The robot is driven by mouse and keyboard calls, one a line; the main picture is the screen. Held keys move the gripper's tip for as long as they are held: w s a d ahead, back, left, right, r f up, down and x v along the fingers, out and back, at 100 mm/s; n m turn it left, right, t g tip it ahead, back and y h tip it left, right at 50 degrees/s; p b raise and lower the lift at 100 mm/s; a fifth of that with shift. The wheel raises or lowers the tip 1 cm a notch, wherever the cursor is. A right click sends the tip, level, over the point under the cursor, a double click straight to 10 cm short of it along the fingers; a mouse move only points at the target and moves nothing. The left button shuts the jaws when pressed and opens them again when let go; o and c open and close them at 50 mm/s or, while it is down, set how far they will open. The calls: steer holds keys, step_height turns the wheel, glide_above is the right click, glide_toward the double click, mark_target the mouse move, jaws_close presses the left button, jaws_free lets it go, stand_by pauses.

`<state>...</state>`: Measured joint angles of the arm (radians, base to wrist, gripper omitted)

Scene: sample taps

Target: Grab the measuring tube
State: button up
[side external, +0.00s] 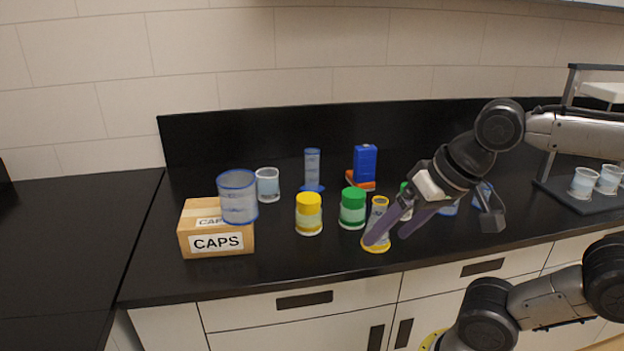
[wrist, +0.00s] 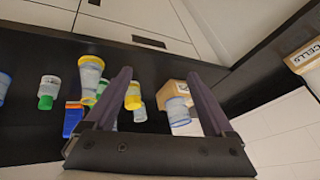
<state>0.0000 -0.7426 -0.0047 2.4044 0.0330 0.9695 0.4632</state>
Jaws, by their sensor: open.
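A clear measuring tube with a yellow rim and yellow base (side external: 379,210) stands upright near the counter's front. It also shows in the wrist view (wrist: 91,75), left of the left finger and outside the gap. A second measuring tube, with a blue rim and base (side external: 312,168), stands further back; in the wrist view it is mostly hidden. My gripper (side external: 386,236) is open and empty, its fingers pointing down-left beside the yellow-based tube. One finger overlaps that tube's lower part in the side view; I cannot tell whether they touch. The open fingers also fill the wrist view (wrist: 160,76).
A yellow-capped jar (side external: 309,214) and a green-capped jar (side external: 352,208) stand left of the yellow-based tube. A blue box (side external: 365,165) and a beaker (side external: 267,185) are behind. A rack (side external: 590,205) is right.

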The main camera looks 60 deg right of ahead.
steer(key=w+d+r+m, duration=0.3)
steer(key=w+r+m, duration=0.5)
steer(key=w+m, duration=0.15)
steer(key=w+d+r+m, duration=0.3)
steer(key=w+r+m, duration=0.45)
steer(key=w, duration=0.35)
steer(key=m+g, duration=0.2)
steer(key=m, duration=0.9)
glide_above(312, 173)
steer(key=s+d, duration=0.3)
step_height(312, 173, down, 19)
steer(key=shift+y, duration=0.3)
steer(key=shift+x, duration=6.75)
steer(key=shift+s+f, duration=0.1)
steer(key=shift+s, duration=0.05)
